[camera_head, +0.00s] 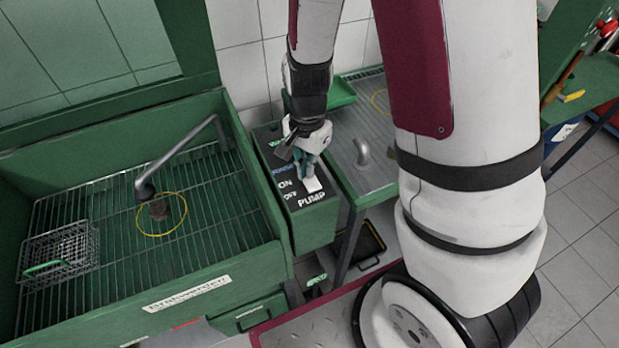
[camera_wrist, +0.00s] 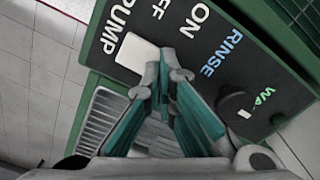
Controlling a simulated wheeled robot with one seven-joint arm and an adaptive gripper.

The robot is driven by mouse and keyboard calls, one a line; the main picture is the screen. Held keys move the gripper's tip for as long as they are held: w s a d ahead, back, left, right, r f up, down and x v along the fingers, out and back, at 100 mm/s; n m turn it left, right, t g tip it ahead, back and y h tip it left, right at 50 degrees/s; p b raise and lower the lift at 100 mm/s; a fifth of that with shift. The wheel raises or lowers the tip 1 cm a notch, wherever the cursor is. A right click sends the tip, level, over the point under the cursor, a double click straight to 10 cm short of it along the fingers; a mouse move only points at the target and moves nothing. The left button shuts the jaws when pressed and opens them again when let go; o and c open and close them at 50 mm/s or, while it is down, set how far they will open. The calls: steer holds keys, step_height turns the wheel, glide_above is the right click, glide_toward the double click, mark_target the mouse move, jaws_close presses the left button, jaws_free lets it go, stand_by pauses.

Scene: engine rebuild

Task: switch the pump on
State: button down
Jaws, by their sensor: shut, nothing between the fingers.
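The pump switch is a pale, flat rocker (camera_head: 313,184) on the dark top of a green control box (camera_head: 318,223), beside the words ON, OFF and PUMP. In the wrist view the switch (camera_wrist: 136,55) lies just left of my fingertips, near the PUMP lettering. My gripper (camera_head: 309,172) points down at the box, its fingers shut and empty. In the wrist view my gripper's tips (camera_wrist: 165,68) are at the edge of the switch. I cannot tell whether they touch it. Which way the rocker is tipped is not clear.
A dark knob (camera_wrist: 233,100) sits on the same panel, past the RINSE label. Left of the box is a green wash basin (camera_head: 218,288) with a wire grate, a bent spout (camera_head: 178,160) and a small wire basket (camera_head: 60,256). A grey ribbed surface (camera_head: 362,127) with a handle is on the right.

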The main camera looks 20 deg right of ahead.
steer(key=shift+r+p, duration=2.25)
steer(key=shift+r, duration=1.2)
steer(key=s+a+r+n+t+y, duration=0.1)
steer(key=s+r+n, duration=0.2)
steer(key=r, duration=0.5)
steer(key=s+r+n+t, duration=0.1)
steer(key=s+r+n, duration=0.1)
steer(key=r, duration=0.6)
steer(key=s+d+r+n+t+h, duration=0.1)
steer(key=s+r+n+t, duration=0.2)
steer(key=s+r+n, duration=0.4)
steer(key=s+r, duration=0.3)
steer(key=s, duration=0.3)
steer(key=shift+t, duration=0.3)
